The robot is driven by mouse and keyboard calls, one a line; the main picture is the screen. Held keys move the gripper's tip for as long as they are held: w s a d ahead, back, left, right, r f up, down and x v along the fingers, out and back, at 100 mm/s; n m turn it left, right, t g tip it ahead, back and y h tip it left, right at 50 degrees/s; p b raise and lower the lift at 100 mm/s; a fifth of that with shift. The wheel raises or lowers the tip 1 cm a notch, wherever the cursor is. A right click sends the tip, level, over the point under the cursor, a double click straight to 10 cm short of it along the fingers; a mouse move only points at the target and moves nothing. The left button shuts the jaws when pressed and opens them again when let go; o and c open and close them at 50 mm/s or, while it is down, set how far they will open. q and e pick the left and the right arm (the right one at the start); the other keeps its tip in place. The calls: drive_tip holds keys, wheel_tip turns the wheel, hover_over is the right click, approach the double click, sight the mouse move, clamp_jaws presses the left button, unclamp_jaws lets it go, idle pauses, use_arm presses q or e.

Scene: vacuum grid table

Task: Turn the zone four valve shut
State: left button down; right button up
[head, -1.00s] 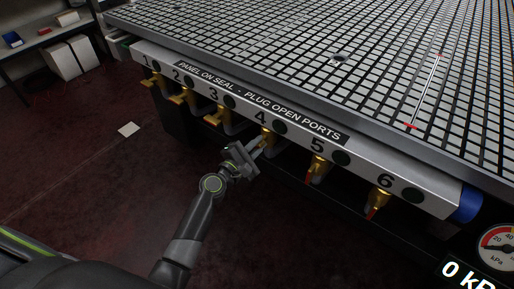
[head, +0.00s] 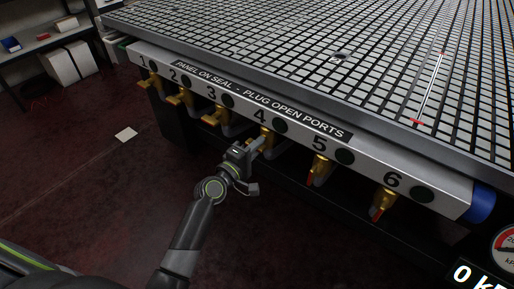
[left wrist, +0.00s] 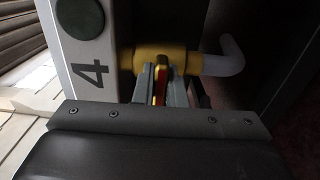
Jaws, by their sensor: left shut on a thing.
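The zone four valve (head: 268,136) is a brass fitting under the number 4 on the table's front rail. It also shows in the left wrist view as a yellow body (left wrist: 184,57) with a pale bent pipe. Its handle, with a red part (left wrist: 160,86), sits between the fingers. My left gripper (head: 257,145) is shut on this handle, and the fingers show on both sides in the left wrist view (left wrist: 163,88). The fingers hide much of the handle, so its exact angle is hard to tell. My right gripper is out of view.
Valves one (head: 151,84), two (head: 178,99) and three (head: 215,117) have handles pointing sideways to the left. Valves five (head: 318,168) and six (head: 382,200) have red-tipped handles hanging down. The grid table top (head: 330,75) is above. The floor at lower left is mostly clear.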

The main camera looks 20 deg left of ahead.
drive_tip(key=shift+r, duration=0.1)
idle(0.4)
use_arm(q)
drive_tip(key=c, duration=1.5)
unclamp_jaws()
drive_tip(key=b+v, duration=0.1)
drive_tip(key=v, duration=1.6)
drive_tip(key=shift+s, duration=0.2)
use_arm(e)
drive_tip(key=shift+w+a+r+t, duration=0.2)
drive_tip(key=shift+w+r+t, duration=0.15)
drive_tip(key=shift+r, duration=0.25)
